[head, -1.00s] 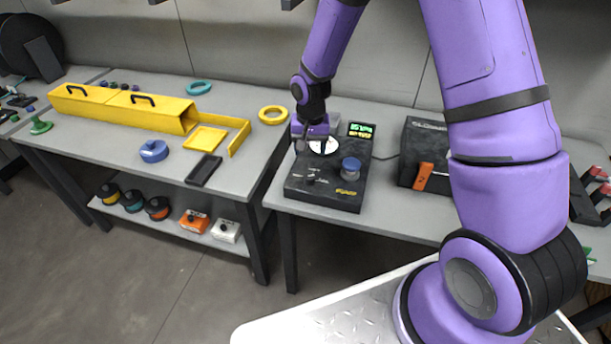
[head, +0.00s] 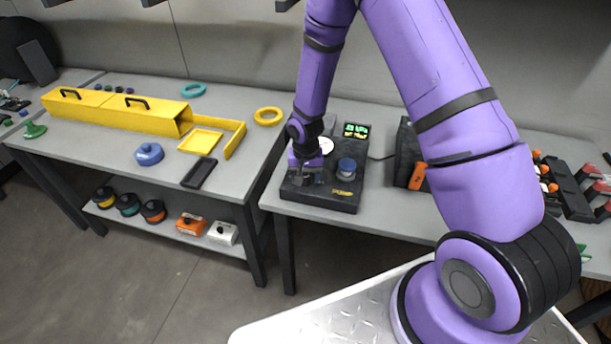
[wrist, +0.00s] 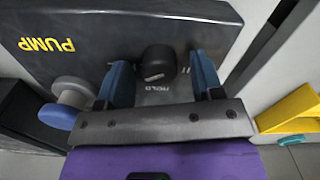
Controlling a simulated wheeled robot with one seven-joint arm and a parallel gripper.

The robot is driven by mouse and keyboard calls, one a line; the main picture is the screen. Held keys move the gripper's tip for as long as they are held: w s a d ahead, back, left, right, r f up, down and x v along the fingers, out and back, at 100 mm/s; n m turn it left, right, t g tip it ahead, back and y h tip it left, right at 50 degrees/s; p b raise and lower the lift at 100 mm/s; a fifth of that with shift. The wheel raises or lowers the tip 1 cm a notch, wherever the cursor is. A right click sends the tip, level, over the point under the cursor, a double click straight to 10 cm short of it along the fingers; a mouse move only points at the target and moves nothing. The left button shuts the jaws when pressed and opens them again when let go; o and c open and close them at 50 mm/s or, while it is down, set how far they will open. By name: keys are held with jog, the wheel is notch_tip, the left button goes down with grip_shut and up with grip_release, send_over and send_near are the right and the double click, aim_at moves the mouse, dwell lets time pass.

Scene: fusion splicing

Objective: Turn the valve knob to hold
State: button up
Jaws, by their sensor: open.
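The black valve knob (wrist: 157,63) stands on the dark pump box (wrist: 110,20), with a HOLD label (wrist: 158,88) beside it in the wrist view. My gripper (wrist: 162,76) is open, one blue finger on each side of the knob, with gaps visible between fingers and knob. Which way the knob points I cannot tell. In the head view my gripper (head: 305,178) is low over the left front of the pump box (head: 325,200) and hides the knob.
A blue-topped round part (head: 346,168) rises from the box right of my gripper. A white gauge (head: 327,147) and a lit green display (head: 356,130) are behind. A black case (head: 408,150) stands to the right. Yellow trays (head: 200,140) lie on the left table.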

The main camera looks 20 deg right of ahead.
jog(key=c, duration=0.9)
jog(key=shift+c, duration=0.2)
jog(key=shift+n, duration=0.4)
jog(key=n, duration=0.4)
jog(key=shift+n, duration=0.4)
jog(key=n, duration=0.6)
